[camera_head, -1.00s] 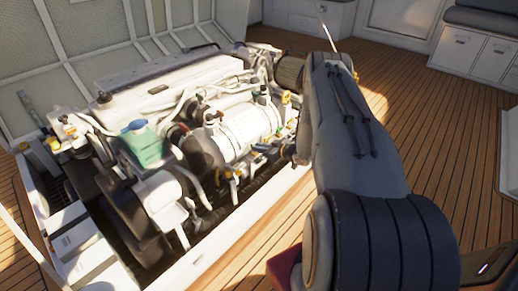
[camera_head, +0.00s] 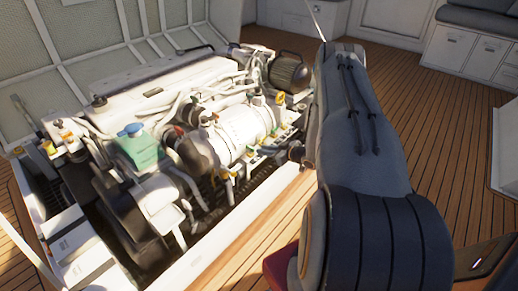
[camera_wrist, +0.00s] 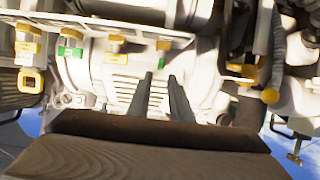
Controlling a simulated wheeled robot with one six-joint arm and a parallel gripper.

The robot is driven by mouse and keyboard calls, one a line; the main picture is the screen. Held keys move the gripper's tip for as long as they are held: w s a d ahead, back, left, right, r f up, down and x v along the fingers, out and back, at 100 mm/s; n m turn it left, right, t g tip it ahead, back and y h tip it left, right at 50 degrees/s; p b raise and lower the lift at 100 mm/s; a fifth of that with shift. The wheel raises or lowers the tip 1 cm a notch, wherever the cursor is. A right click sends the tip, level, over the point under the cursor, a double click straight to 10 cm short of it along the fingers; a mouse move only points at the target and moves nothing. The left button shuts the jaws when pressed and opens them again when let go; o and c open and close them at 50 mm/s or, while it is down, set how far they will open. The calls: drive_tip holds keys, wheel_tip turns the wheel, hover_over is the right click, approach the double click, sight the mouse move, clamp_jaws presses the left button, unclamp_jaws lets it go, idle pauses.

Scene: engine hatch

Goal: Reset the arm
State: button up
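My arm (camera_head: 365,140) stands upright at the right of the engine in the head view. Its grey link hides the gripper there. In the wrist view my gripper (camera_wrist: 161,77) shows as two dark parallel fingers with a gap between them. It is open, and nothing shows between the fingers. The fingers point toward the pale ribbed engine part behind them; I cannot tell the distance. The white engine (camera_head: 170,110) sits in the open hatch, with a green reservoir with a blue cap (camera_head: 138,145) at its front.
The raised hatch panel (camera_head: 90,50) stands behind the engine. A black ribbed cylinder (camera_head: 290,72) is at the engine's far right end, close to my arm. Yellow-handled valves (camera_wrist: 28,82) show in the wrist view. The wooden deck (camera_head: 440,110) is clear on the right.

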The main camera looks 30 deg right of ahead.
drive_tip(key=shift+s+d+r, duration=0.2)
drive_tip(key=shift+s, duration=0.25)
